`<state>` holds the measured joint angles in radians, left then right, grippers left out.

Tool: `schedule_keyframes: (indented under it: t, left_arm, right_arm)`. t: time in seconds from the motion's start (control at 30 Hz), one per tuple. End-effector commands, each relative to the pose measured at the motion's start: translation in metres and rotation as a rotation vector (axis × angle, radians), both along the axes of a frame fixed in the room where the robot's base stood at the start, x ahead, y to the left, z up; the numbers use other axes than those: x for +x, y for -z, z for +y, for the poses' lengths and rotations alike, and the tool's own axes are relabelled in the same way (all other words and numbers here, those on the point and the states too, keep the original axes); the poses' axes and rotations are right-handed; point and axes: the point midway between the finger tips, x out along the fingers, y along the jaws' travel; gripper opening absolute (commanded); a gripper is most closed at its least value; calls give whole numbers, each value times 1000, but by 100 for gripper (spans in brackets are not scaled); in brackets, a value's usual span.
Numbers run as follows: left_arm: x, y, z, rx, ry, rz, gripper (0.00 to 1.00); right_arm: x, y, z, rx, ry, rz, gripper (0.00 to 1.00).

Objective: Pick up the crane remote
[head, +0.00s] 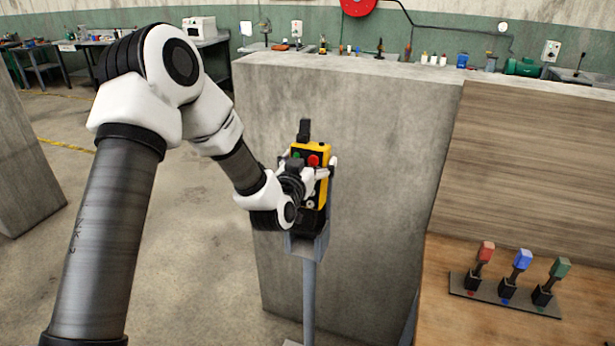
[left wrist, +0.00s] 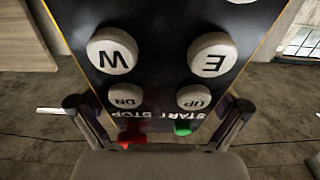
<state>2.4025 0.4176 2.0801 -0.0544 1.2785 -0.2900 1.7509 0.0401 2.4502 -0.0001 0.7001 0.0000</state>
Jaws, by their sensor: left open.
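The crane remote (head: 322,185) is yellow and black with a red and a green button on its upper face. It sits upright in a grey holder (head: 308,243) on a thin post. My left gripper (head: 318,172) is at the remote's upper part, with a finger on either side of it, and hides some of its face. In the left wrist view, the remote (left wrist: 155,72) fills the middle, with white buttons marked W, E, DN and UP. The open fingers of my left gripper (left wrist: 158,118) stand on both sides of it. I cannot tell whether they touch it. My right gripper is not in view.
A concrete block (head: 385,140) stands close behind the remote. A wooden table (head: 440,295) at the right carries a plate with red, blue and green levers (head: 505,290). Open floor (head: 190,240) lies to the left of the post.

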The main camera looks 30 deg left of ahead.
Motion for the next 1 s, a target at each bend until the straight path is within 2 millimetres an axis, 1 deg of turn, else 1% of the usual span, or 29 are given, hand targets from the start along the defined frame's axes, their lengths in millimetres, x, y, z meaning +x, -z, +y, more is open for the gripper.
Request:
schedule_keyframes:
  t: [0.07,0.2,0.23,0.27,0.3,0.37,0.4,0.43,0.47,0.83,1.0]
  left_arm:
    - [4,0,1,0,0,0,100]
    - [4,1,1,-1,0,1,100]
    - [4,1,1,-1,0,1,96]
    - [4,1,1,-1,0,1,86]
    - [4,1,1,-1,0,1,72]
    - [4,1,1,-1,0,1,50]
    - [4,1,1,-1,0,1,36]
    - [4,1,1,-1,0,1,26]
    - [4,1,1,-1,0,0,20]
    - [5,-2,1,0,0,-5,20]
    - [9,-12,1,1,0,-7,20]
  right_arm:
    - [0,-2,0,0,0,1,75]
    - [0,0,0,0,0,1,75]
    - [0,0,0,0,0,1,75]
    - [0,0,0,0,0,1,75]
    - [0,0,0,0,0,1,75]
    - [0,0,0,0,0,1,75]
    - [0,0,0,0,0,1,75]
    - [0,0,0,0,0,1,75]
    - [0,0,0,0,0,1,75]
    - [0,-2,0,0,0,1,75]
    - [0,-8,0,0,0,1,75]
